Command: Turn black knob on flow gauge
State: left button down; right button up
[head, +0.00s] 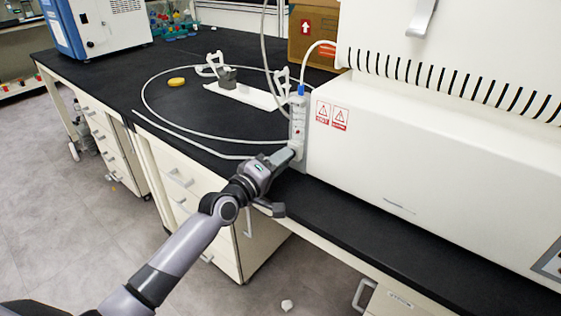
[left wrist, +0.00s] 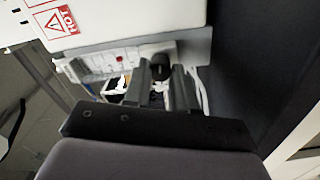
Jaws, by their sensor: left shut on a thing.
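The flow gauge (head: 298,115) is a slim, clear upright block with a blue fitting on top, at the left end of the white machine. In the left wrist view the gauge (left wrist: 105,64) lies sideways, with red marks on its face. Its black knob (left wrist: 158,62) shows between the fingertips of my left gripper (left wrist: 163,75). My left gripper (head: 290,153) is at the lower end of the gauge in the head view, shut on the knob, and hides the knob there. My right gripper is in neither view.
The white freeze dryer (head: 430,150) fills the right of the black bench (head: 390,245). Tubing (head: 190,134) loops over the bench left of the gauge. A yellow object (head: 177,82), a white stand (head: 245,95) and a cardboard box (head: 313,35) lie farther back.

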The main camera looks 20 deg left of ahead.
pick_arm(q)
jog(key=m, duration=0.4)
jog(key=shift+m, duration=0.4)
jog(key=m+p, duration=0.1)
jog(key=m, duration=0.2)
jog(key=shift+m, duration=0.3)
jog(key=m+p, duration=0.1)
jog(key=m, duration=0.1)
jog(key=shift+m, duration=1.1)
jog(key=c, duration=0.9)
grip_release()
jog(key=v, duration=0.7)
jog(key=shift+p, duration=0.35)
